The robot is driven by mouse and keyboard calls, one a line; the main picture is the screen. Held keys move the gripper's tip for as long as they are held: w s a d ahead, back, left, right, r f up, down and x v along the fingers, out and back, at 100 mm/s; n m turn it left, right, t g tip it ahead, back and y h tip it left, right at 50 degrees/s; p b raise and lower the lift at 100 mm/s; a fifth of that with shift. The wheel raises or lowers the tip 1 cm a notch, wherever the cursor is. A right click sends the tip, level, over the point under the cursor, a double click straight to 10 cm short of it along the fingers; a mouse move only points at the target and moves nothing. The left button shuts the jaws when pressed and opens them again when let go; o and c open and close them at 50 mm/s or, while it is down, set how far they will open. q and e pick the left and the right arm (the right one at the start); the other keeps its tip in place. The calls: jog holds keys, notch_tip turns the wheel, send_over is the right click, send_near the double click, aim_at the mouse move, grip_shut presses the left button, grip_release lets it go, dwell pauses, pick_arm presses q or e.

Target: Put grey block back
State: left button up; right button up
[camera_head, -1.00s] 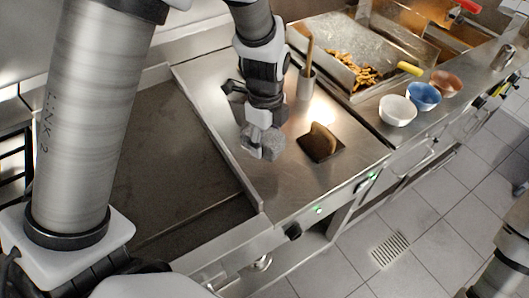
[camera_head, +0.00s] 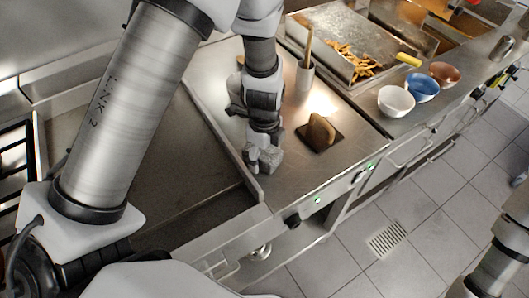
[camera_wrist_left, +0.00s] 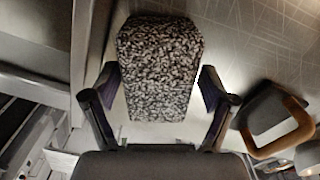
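The grey block (camera_head: 269,159) is at the tips of my left gripper (camera_head: 262,158), over the steel counter just right of the griddle's raised side wall. In the left wrist view the speckled grey block (camera_wrist_left: 160,68) sits between the two dark fingers of my left gripper (camera_wrist_left: 160,88), one along each side. The left gripper is shut on it. I cannot tell whether the block's underside touches the counter. My right arm shows at the lower right of the head view, but its gripper is out of view.
A dark square plate (camera_head: 331,146) with a brown upright piece (camera_head: 320,131) lies right of the block. A steel cup (camera_head: 304,80) with a wooden handle stands behind. The griddle (camera_head: 165,165) is left. White (camera_head: 396,101), blue (camera_head: 422,88) and brown (camera_head: 444,74) bowls stand right.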

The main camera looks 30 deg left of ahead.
pick_arm(q)
jog(key=shift+s+r, duration=0.1)
jog(key=shift+r, duration=0.1)
jog(key=shift+r, duration=0.25)
notch_tip(320, 180, up, 11)
jog(key=shift+f+b, duration=0.1)
jog(key=shift+b, duration=0.55)
jog(key=shift+r, duration=0.4)
jog(key=shift+f, duration=0.1)
